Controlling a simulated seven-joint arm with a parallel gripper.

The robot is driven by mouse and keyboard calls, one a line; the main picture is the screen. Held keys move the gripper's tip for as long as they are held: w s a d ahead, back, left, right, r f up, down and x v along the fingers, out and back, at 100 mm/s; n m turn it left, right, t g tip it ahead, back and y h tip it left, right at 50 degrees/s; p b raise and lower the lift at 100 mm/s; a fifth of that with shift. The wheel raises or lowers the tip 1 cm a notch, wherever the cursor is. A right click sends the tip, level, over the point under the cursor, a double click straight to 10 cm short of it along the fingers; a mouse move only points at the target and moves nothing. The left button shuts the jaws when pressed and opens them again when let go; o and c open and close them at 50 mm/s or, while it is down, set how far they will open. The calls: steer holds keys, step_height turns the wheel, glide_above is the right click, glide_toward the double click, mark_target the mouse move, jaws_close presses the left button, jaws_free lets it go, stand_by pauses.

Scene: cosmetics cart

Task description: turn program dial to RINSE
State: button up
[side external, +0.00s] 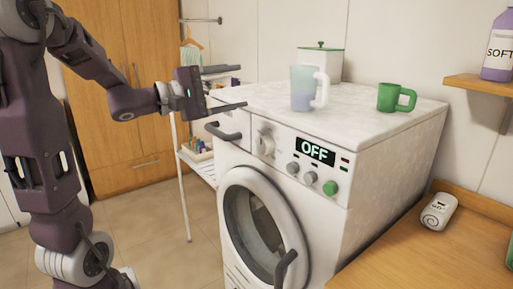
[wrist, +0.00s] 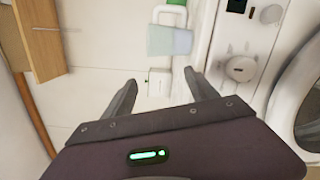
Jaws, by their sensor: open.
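The program dial (side external: 264,142) is a round whitish knob on the washing machine's (side external: 330,226) front panel, left of a display (side external: 315,151) reading OFF. The dial also shows in the wrist view (wrist: 240,68), right of my fingers, with small dark marks around it. I cannot read those marks or the dial's setting. My gripper (side external: 243,86) is open, with its fingers spread and nothing between them. It is above and left of the dial in the side view, near the machine's top left corner, apart from the dial. Both fingers show in the wrist view (wrist: 160,80).
A pale blue mug (side external: 303,89), a green mug (side external: 391,98) and a white canister (side external: 321,63) stand on the machine top. A drawer handle (side external: 222,132) sticks out left of the dial. Small knobs and a green button (side external: 330,188) are below the display.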

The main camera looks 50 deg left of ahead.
mark_target(261, 146)
step_height(261, 146, down, 16)
steer(key=n+h, duration=0.1)
steer(key=n, duration=0.2)
steer(key=w, duration=0.3)
steer(key=w+d, duration=0.1)
steer(key=w, duration=0.2)
steer(key=shift+d, duration=0.2)
steer(key=c, duration=1.4)
